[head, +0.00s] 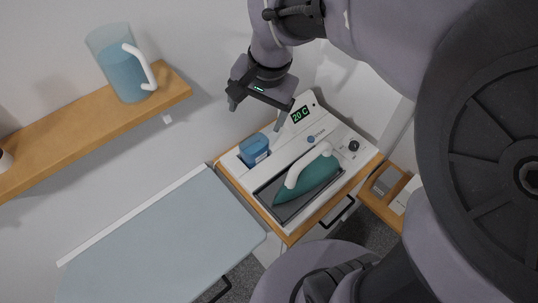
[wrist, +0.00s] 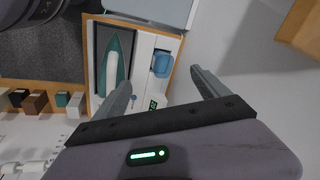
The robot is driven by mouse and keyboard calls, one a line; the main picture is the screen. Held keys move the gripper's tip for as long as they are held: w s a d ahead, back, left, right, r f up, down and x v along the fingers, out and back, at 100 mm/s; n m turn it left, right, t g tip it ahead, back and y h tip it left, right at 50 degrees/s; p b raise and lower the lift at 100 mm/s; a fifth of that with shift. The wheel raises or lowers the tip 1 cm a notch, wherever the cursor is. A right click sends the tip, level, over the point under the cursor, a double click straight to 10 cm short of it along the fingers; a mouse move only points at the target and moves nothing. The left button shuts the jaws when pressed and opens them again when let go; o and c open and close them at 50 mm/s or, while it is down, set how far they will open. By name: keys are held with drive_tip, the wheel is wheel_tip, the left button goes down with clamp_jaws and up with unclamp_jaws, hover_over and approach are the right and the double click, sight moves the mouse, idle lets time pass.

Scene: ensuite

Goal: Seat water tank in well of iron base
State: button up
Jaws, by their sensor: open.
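The water tank (head: 254,148) is a small translucent blue container at the left end of the white iron base (head: 327,129). It sits at a dark opening, the well, and looks at least partly in it; I cannot tell if it is fully down. It also shows in the wrist view (wrist: 162,64). My gripper (head: 256,116) is open and empty, above and behind the tank, apart from it. In the wrist view its two fingers (wrist: 160,90) are spread wide with nothing between them.
A teal iron (head: 309,180) with a white handle rests on the base's dark plate. The base display reads 20 C. A pale ironing board (head: 165,240) lies to the left. A jug (head: 124,75) of blue water stands on a wooden shelf (head: 60,128).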

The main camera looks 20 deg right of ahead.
drive_tip(key=s+a+r+n+t, duration=0.1)
drive_tip(key=s+n, duration=0.1)
drive_tip(key=s, duration=0.5)
drive_tip(key=s+r+n+t+y, duration=0.1)
drive_tip(key=s, duration=0.7)
drive_tip(key=shift+s+a+r+n+t, duration=0.3)
drive_tip(key=shift+a+n+t, duration=0.1)
